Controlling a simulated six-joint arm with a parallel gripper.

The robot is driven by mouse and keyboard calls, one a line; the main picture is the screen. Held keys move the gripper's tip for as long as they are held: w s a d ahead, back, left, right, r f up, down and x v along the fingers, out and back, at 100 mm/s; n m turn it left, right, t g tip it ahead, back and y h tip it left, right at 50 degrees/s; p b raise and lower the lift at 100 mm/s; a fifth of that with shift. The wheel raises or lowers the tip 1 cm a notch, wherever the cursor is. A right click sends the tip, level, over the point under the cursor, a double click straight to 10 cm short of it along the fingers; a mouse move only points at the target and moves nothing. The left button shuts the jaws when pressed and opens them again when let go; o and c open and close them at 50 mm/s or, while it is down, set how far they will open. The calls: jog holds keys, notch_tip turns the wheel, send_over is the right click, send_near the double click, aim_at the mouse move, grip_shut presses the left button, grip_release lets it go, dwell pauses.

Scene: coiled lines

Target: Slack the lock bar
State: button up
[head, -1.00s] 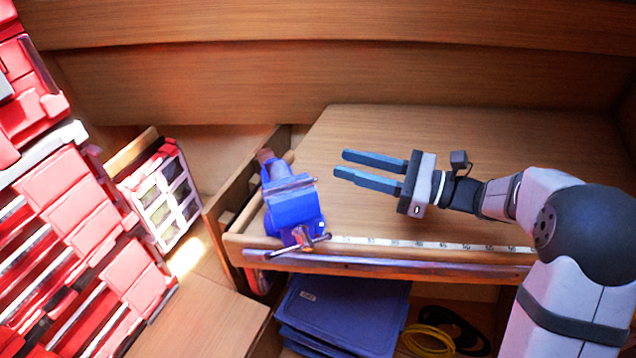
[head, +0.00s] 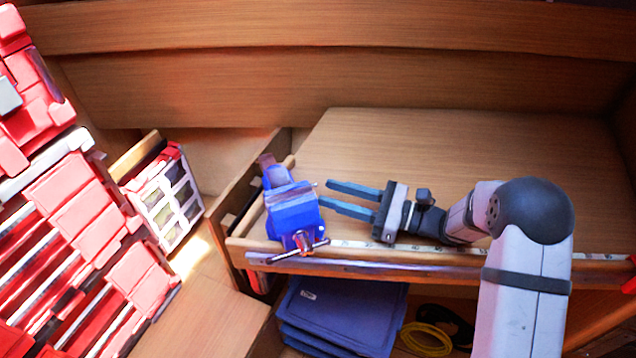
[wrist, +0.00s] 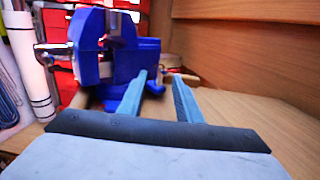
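A blue bench vise (head: 293,207) is mounted at the left front corner of the wooden worktop. A metal bar with end knobs (head: 297,250) crosses its front; I cannot tell for sure if this is the lock bar. In the wrist view the vise (wrist: 118,62) fills the upper left, with a metal bar (wrist: 52,47) at its left and a small metal fitting (wrist: 117,22) on its near side. My gripper (head: 325,192) is open and empty, fingers pointing left, just right of the vise. In the wrist view its fingertips (wrist: 158,76) are apart; contact with the vise cannot be told.
The worktop (head: 450,150) is clear behind my gripper. A measuring strip (head: 380,246) runs along its front edge. Red storage bins (head: 80,200) stand at left. Blue folded items (head: 340,312) and a yellow coil (head: 427,338) lie on the shelf below.

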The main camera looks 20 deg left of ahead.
jog(key=shift+s+a+p, duration=0.1)
jog(key=shift+a+p, duration=0.6)
jog(key=shift+a, duration=1.55)
jog(key=shift+c, duration=0.4)
